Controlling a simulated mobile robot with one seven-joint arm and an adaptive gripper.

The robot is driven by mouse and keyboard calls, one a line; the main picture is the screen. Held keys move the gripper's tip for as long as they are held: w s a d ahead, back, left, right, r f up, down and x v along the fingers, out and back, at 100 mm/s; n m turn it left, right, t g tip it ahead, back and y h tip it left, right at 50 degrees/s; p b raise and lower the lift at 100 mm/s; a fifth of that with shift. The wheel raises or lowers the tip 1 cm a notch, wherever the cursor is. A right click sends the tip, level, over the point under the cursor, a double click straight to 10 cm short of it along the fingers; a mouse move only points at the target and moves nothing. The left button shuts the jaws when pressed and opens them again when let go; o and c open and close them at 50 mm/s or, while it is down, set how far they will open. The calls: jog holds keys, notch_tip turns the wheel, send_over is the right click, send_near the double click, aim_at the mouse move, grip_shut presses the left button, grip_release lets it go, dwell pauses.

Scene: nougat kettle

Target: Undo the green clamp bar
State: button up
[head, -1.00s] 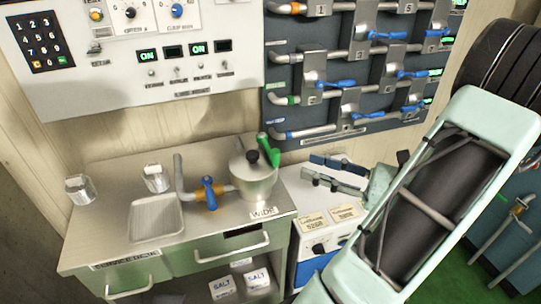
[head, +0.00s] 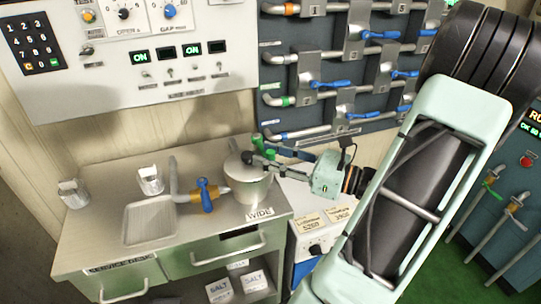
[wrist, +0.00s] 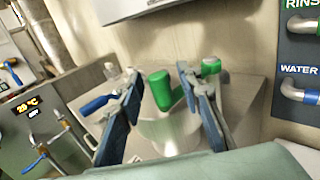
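The silver kettle (head: 250,188) stands at the right end of the steel counter, with a dark knob on its lid. The green clamp bar (head: 257,143) shows at the back right of its rim, partly hidden by my fingers. In the wrist view the bar's thick green end (wrist: 160,88) lies between my two blue-grey fingers, and another green part (wrist: 210,66) shows behind the right finger. My gripper (head: 268,159) reaches in from the right at lid height. In the wrist view my gripper (wrist: 159,74) is open, with gaps beside the bar; contact is not clear.
A blue-handled valve (head: 206,195) sits left of the kettle, beside a sink basin (head: 150,220). A pipe panel (head: 345,75) with blue levers rises behind. A white-topped cabinet (head: 310,205) stands right of the counter.

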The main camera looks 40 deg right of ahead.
grip_shut()
